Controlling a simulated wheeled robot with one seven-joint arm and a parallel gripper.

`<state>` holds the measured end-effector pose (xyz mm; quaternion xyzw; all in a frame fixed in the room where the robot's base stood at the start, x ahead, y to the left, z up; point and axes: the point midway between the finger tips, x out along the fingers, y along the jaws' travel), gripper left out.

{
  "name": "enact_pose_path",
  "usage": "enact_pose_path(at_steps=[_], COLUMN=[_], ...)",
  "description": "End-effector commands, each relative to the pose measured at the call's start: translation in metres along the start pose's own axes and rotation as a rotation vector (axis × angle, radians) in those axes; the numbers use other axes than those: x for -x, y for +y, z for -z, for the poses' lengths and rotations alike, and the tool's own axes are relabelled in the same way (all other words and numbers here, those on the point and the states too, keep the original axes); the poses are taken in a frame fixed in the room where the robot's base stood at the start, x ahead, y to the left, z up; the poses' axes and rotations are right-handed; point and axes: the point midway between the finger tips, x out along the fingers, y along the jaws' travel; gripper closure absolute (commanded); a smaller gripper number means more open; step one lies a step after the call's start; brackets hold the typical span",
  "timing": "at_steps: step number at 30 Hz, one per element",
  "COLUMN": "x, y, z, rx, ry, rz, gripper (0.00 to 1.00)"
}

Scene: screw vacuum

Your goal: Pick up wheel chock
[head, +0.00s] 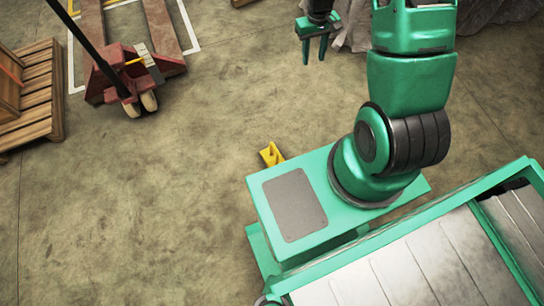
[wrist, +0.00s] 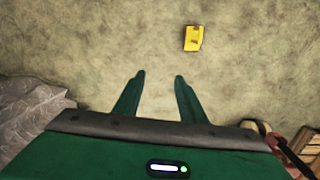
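The yellow wheel chock (head: 271,154) lies on the concrete floor in the head view, just beyond the green platform of my base. In the wrist view the chock (wrist: 193,38) is above and slightly right of the fingertips, on bare floor. My gripper (head: 315,60) is at the top of the head view, well apart from the chock. Its two green fingers, also in the wrist view (wrist: 159,75), are spread with nothing between them. The chock is in full view in the wrist view; its lower end in the head view is partly hidden by my base.
A red pallet jack (head: 115,75) stands at upper left in the head view, beside a wooden pallet (head: 40,95). Grey crumpled sheeting (head: 350,28) lies near my gripper and shows at left in the wrist view (wrist: 30,115). The floor between gripper and chock is clear.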

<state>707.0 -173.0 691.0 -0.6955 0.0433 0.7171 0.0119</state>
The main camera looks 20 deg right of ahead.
Motion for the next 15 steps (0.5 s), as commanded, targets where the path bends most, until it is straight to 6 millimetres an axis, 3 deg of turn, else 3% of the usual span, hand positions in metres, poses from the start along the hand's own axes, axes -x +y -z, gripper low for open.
enact_pose_path(at_steps=[1, 8, 15], x=[-0.024, -0.117, -0.218], y=[-0.008, -0.044, -0.088], z=[0.004, 0.017, 0.008], rx=[0.017, 0.086, 0.137], ry=[-0.009, -0.005, -0.002], rz=[0.01, 0.061, 0.126], gripper=[0.63, 0.63, 0.63])
